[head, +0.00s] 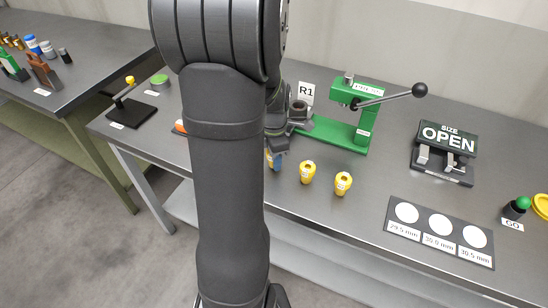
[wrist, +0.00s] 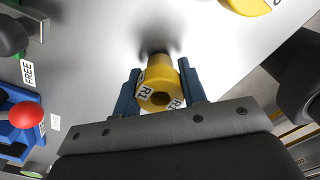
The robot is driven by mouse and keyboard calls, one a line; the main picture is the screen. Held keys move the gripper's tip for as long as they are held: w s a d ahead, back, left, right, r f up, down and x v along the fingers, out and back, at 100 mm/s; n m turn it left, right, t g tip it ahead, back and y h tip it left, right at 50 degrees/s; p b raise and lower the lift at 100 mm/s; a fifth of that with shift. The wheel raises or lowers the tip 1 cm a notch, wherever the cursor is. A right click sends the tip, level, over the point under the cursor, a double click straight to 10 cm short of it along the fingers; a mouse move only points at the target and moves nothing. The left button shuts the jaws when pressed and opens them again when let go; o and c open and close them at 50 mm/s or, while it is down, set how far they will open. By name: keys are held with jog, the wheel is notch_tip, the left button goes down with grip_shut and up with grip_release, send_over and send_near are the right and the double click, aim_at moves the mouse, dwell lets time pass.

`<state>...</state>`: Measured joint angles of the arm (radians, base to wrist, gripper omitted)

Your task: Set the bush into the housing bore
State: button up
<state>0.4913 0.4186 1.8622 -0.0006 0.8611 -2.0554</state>
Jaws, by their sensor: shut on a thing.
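My gripper (head: 274,160) is low over the bench, mostly hidden behind my arm in the head view. In the wrist view its blue fingers (wrist: 160,90) are shut on a yellow bush (wrist: 158,74) marked R1, one finger on each side. A shadow lies beside the bush on the bench; I cannot tell whether they touch. The held bush is not clearly visible in the head view. A dark grey round part (head: 298,110) shows near the R1 sign (head: 306,93); I cannot tell whether it is the housing or part of my wrist. No bore is clearly visible.
Two yellow pieces (head: 307,172) (head: 343,183) stand right of my gripper. A green lever press (head: 362,133) stands behind them. A red ball (wrist: 27,115) shows left in the wrist view.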

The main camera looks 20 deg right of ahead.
jog(key=r, duration=0.4)
jog(key=shift+s+d, duration=0.25)
jog(key=shift+s, duration=0.1)
jog(key=s+d+r, duration=0.1)
jog(key=s+r, duration=0.1)
jog(key=s+d+r, duration=0.1)
jog(key=s+d, duration=0.1)
jog(key=s, duration=0.1)
jog(key=s+d+r, duration=0.2)
jog(key=s, duration=0.1)
jog(key=shift+s+r, duration=0.15)
jog(key=shift+r, duration=0.2)
jog(key=shift+s+d+r, duration=0.2)
jog(key=shift+w+d+r, duration=0.15)
jog(key=shift+d+r, duration=0.05)
jog(key=shift+d, duration=0.05)
jog(key=w+d+r, duration=0.1)
jog(key=w+d, duration=0.3)
jog(key=w, duration=0.8)
jog(key=w+d+r, duration=0.2)
jog(key=w+d, duration=0.2)
jog(key=w, duration=0.9)
jog(key=shift+w+r, duration=0.15)
jog(key=shift+f, duration=2.95)
jog(key=shift+f, duration=1.1)
